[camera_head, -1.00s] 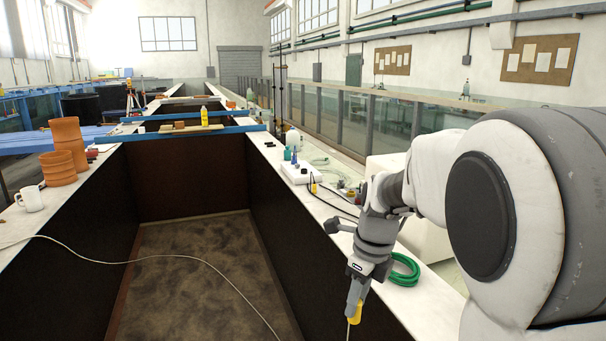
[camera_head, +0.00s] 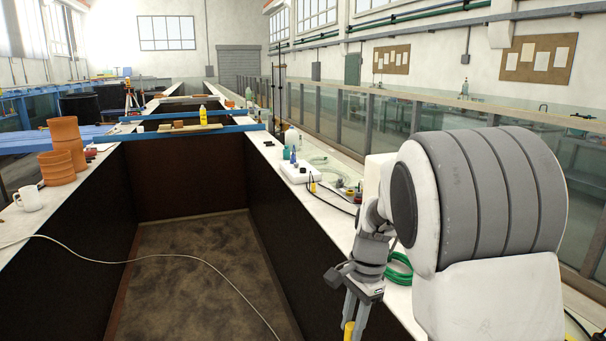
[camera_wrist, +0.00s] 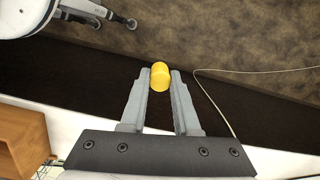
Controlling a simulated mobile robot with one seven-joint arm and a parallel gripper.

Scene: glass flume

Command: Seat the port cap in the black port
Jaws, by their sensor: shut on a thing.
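My gripper (camera_wrist: 160,88) is shut on a yellow cylindrical piece, taken to be the port cap (camera_wrist: 160,76), held between its fingertips in the wrist view. In the head view the yellow cap (camera_head: 348,331) shows at the lower edge of the picture, below my gripper. It is over the inside of the flume, beside the right wall's white ledge. The black port cannot be made out in either view.
A white ledge (camera_head: 318,208) runs along the flume's right wall, with a green hose coil (camera_head: 399,268) close to my arm. A white box (camera_head: 299,172) and small bottles stand farther back. A pale cable (camera_head: 165,256) crosses the flume. The flume floor (camera_head: 190,285) is otherwise clear.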

